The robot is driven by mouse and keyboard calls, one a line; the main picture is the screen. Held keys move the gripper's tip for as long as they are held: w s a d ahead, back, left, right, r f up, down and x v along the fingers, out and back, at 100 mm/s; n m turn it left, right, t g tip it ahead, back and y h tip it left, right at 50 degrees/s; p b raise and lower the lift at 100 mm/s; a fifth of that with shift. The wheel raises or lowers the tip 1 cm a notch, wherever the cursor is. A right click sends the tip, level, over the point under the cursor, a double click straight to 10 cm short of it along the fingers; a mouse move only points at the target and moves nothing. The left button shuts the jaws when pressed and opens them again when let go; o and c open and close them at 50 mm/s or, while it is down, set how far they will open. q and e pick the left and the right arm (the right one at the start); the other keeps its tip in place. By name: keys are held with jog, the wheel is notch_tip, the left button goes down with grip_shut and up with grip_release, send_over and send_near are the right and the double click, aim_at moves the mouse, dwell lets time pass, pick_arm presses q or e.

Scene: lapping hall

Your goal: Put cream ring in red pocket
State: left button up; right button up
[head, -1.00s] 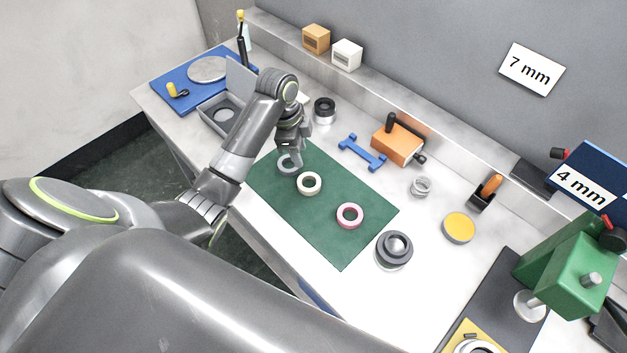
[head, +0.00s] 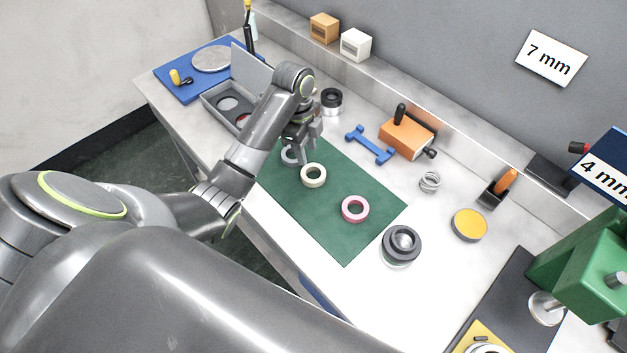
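The cream ring (head: 313,184) lies flat on the green mat (head: 335,236), between a grey ring (head: 287,158) and a pink ring (head: 355,219). My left gripper (head: 310,151) is just above and behind the cream ring, with its fingers pointing down and apart. Nothing shows between them. The open grey case (head: 213,113) stands at the left with its lid raised. It has round pockets, and a bit of the red pocket (head: 242,120) shows at its right, partly hidden by my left arm. My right gripper is out of view.
Behind the mat are a black-and-silver cylinder (head: 331,101), a blue bar (head: 370,146) and an orange block (head: 406,138). A dark grey round part (head: 400,246) stands right of the mat. A green press (head: 580,265) is at the right.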

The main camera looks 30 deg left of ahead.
pick_arm(q)
jog(key=b, duration=0.5)
send_over(309, 180)
notch_tip(309, 180, down, 6)
jog(key=shift+w+f, duration=0.1)
jog(key=shift+f, duration=0.05)
notch_tip(309, 180, down, 4)
jog(key=b, duration=0.3)
jog(key=shift+a+b, duration=0.15)
jog(key=shift+b, duration=0.2)
jog(key=shift+f, duration=0.6)
grip_shut()
